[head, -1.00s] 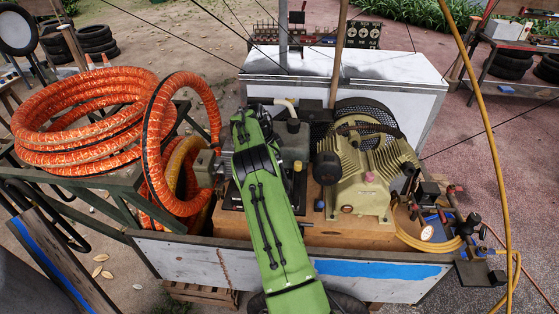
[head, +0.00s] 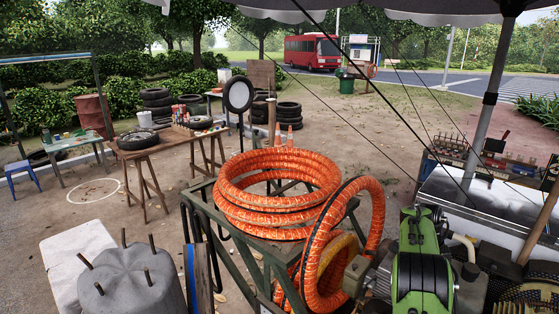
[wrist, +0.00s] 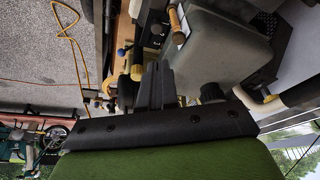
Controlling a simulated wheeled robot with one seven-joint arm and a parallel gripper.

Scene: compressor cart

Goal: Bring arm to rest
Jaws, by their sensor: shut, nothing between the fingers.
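My gripper (wrist: 158,85) shows in the wrist view as dark fingers shut together with nothing between them. It sits past the black edge of my green arm cover, close to a grey rounded housing (wrist: 220,50) on the compressor cart. In the head view my green arm stands at the lower right, over the cart machinery. My gripper cannot be made out there. A part of the compressor's mesh guard (head: 525,292) shows at the lower right edge.
A coiled orange hose (head: 235,215) lies on a green metal frame left of my arm. A grey-white metal lid (head: 485,200) is behind the arm. A wooden workbench (head: 165,148) with tyres and a round grey stump-like object (head: 130,285) stand left. Open dirt ground lies between.

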